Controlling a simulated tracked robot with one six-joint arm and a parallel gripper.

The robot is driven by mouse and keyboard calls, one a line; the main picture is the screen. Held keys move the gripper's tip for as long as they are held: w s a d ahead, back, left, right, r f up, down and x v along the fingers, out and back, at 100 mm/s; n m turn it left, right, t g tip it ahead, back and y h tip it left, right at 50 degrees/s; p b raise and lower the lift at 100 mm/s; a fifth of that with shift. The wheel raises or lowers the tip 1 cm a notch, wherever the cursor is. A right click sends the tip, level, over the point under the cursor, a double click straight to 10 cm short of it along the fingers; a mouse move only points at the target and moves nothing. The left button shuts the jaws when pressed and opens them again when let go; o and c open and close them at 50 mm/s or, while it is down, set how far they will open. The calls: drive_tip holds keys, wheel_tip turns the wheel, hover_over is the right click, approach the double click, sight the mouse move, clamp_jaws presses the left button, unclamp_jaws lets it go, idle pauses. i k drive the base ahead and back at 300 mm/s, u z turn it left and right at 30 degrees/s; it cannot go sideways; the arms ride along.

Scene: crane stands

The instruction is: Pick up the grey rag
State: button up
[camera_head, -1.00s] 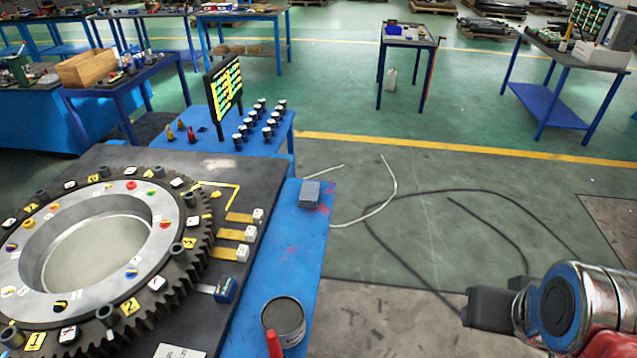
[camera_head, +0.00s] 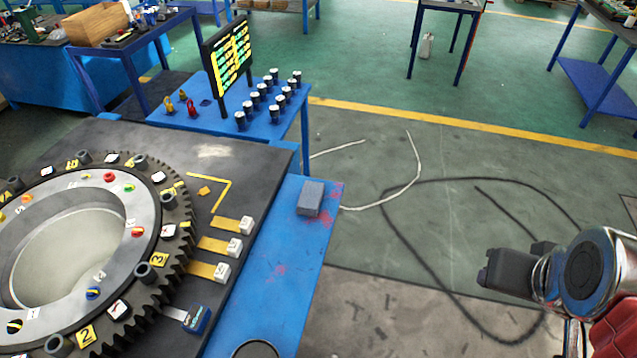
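A grey, block-shaped thing (camera_head: 310,198), which may be the folded grey rag, lies on the blue table (camera_head: 285,265) near its right edge, beside red stains. It is the only grey thing of that kind that I make out. Part of my arm, with a dark block and a silver and red joint, shows at the lower right, over the floor and well apart from the table. No gripper fingers show, so I cannot see whether they are open or shut. Nothing is touching the grey thing.
A large toothed ring (camera_head: 135,270) lies on a dark plate (camera_head: 205,152) left of the grey thing. A lit board (camera_head: 229,55) and several small dark cans (camera_head: 262,88) stand behind. A cable (camera_head: 410,240) lies on the open floor at right.

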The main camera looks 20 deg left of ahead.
sight(309, 200)
drive_tip(key=i, duration=1.4)
drive_tip(key=u, duration=3.8)
